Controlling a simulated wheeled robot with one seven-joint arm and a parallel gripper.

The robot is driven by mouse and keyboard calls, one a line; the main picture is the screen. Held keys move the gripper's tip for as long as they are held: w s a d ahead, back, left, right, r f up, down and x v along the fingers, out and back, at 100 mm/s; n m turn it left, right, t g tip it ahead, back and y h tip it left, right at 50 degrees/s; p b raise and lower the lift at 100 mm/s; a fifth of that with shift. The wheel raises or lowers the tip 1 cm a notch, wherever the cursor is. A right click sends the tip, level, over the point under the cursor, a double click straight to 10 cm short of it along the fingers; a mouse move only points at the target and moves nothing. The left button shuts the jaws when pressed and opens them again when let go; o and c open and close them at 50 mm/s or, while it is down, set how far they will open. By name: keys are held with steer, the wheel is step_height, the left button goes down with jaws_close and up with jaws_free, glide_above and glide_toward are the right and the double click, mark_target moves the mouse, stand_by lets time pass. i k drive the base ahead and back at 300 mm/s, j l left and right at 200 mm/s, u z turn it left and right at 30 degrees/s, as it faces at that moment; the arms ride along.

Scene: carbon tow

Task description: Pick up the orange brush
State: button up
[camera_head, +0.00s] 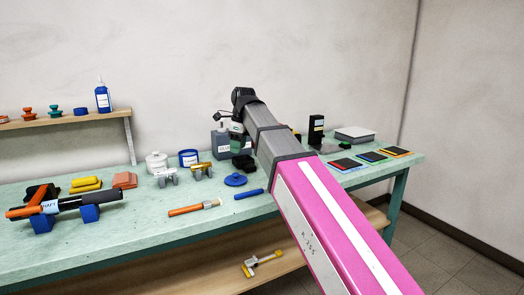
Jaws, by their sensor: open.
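The orange brush (195,207) lies flat on the green bench top near its front edge. Its orange handle points left and its pale head points right. It is fully in view and nothing touches it. My gripper (243,161) is at the end of my arm, above and to the right of the brush and farther back, apart from it. It is open; its fingers are small and dark here, and my arm partly hides the area around it.
A blue stick (249,194) and a blue disc (235,180) lie right of the brush. A shaft on blue blocks (90,213) is at left. Bare bench (150,232) shows in front.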

mark_target(207, 204)
steer(key=k, duration=0.95)
